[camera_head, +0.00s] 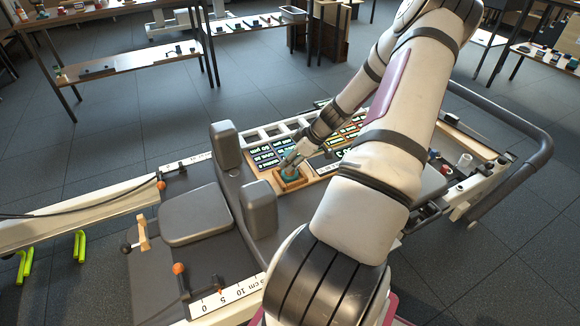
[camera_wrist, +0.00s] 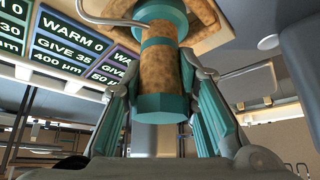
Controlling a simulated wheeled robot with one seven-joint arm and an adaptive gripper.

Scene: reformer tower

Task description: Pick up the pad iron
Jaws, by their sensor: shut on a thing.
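The pad iron (camera_wrist: 160,72) is a mottled brown upright cylinder with teal bands and a faceted teal end, large in the middle of the wrist view. In the head view only a small teal part of it (camera_head: 290,173) shows, at a small wooden tray (camera_head: 291,185). My gripper (camera_head: 298,160) is over that tray, its fingers on both sides of the iron. In the wrist view my gripper (camera_wrist: 161,85) has teal-lined fingers shut on the iron. The tray's wooden edge (camera_wrist: 207,18) is close to the iron's far end; whether they touch is hidden.
Dark cards with bright lettering (camera_head: 265,156) lie beside the tray; one reads "WARM 0, GIVE 35" (camera_wrist: 72,50). Grey upright pads (camera_head: 226,147) (camera_head: 260,208) stand close on the left. A curved grey rail (camera_head: 535,135) bounds the right. Shelves (camera_head: 130,66) stand behind, across open floor.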

